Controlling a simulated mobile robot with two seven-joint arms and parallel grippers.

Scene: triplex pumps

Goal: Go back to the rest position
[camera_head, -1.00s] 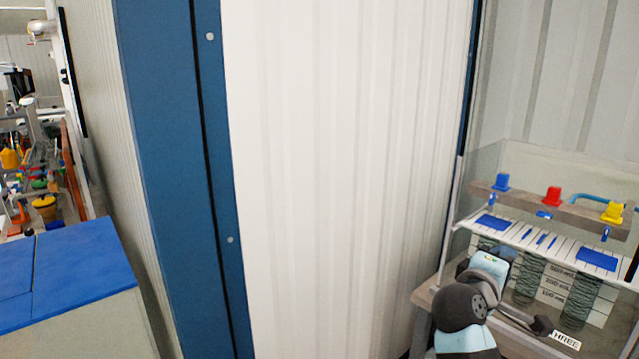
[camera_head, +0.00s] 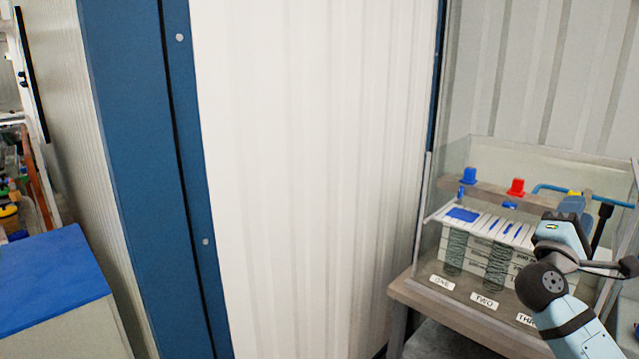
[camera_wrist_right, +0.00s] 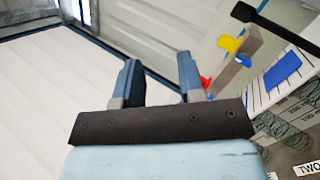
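My right gripper (camera_head: 582,203) is at the right of the head view, in front of the pump rig and overlapping its right part. In the right wrist view its two blue-grey fingers (camera_wrist_right: 160,80) stand apart with nothing between them, so it is open and empty. My left gripper is not in view. The rig is a clear-walled case (camera_head: 520,148) on a table. It has a blue valve (camera_head: 468,175), a red valve (camera_head: 515,186) and a yellow valve (camera_wrist_right: 229,44), mostly hidden behind my gripper in the head view.
The table (camera_head: 402,293) under the rig has labels reading ONE and TWO; a third is partly hidden by my arm. A white corrugated wall (camera_head: 310,180) with a blue post (camera_head: 130,180) fills the middle. A blue-topped cabinet (camera_head: 50,280) stands at the left.

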